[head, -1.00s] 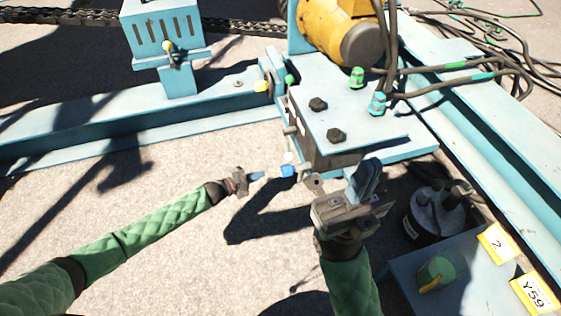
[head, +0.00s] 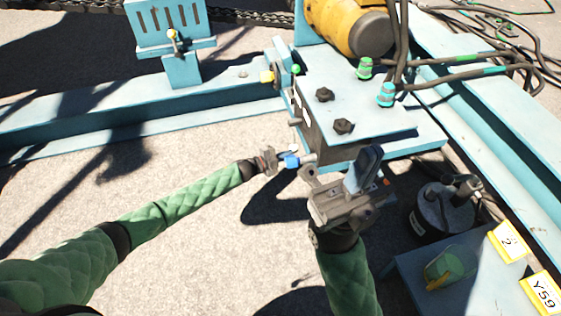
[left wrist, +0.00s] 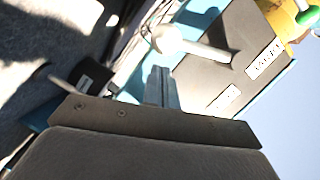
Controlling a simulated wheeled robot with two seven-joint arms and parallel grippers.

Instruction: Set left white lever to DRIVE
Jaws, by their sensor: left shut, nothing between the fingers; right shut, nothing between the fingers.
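The left white lever shows in the left wrist view as a white ball knob (left wrist: 168,38) on a pale rod, reaching out from a dark panel (left wrist: 225,75) with white labels. The label words are not readable here. My left gripper (left wrist: 160,85) is shut and empty, its blue fingertips just short of the knob; I cannot tell whether they touch. My right gripper (head: 369,164) is shut and empty, in front of the box.
The blue control box (head: 350,105) carries black bolts and cable fittings on top. A yellow motor (head: 345,25) stands behind it. A dark cylinder (head: 443,212) is at the right. Open concrete (head: 190,165) lies left of the box.

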